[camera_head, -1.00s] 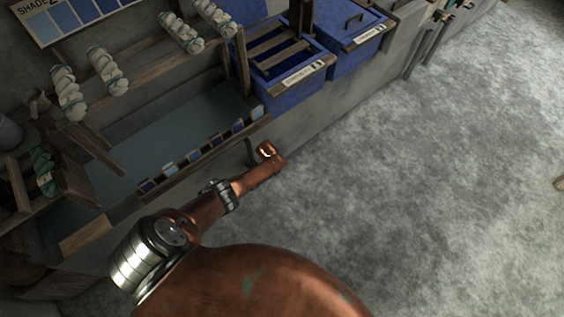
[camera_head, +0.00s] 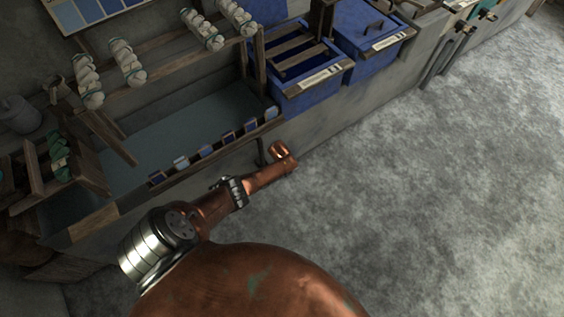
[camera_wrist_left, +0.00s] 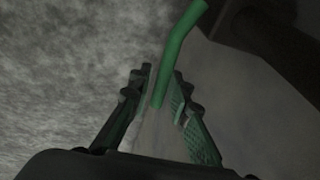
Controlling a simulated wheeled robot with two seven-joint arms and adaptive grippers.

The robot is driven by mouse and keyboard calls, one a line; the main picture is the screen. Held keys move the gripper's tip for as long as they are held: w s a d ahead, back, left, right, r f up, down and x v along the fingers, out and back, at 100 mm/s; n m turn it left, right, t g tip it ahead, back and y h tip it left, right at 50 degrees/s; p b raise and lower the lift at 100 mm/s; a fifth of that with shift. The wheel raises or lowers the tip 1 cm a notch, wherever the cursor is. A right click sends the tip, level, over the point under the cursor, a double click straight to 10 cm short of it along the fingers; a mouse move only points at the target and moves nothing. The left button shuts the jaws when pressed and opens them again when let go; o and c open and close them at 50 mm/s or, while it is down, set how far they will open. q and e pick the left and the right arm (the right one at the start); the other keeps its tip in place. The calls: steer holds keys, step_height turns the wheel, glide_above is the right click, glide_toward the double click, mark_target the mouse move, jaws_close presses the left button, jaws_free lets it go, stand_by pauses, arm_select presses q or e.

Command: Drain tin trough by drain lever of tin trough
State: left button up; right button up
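The tin trough (camera_head: 176,121) is the long grey-blue basin in the left half of the head view, with a wooden front rail. My left arm's copper end reaches its front right corner in the head view, beside a thin dark upright part I cannot identify surely. In the left wrist view a bent green bar, apparently the drain lever (camera_wrist_left: 181,43), runs down between the fingers of my left gripper (camera_wrist_left: 158,75). The fingers stand apart, and I see no clear grip on the bar. My right gripper is not in view.
White skeins (camera_head: 128,62) hang on a wooden rail over the trough. Small blue sample blocks (camera_head: 205,151) line its front rail. Blue bins (camera_head: 312,94) stand to its right. A wooden frame with a green skein (camera_head: 60,155) is at left. The grey floor (camera_head: 440,210) is clear.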

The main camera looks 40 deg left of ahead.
arm_select(q)
steer(key=v, duration=1.2)
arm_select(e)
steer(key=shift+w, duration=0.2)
arm_select(q)
steer(key=shift+a, duration=0.1)
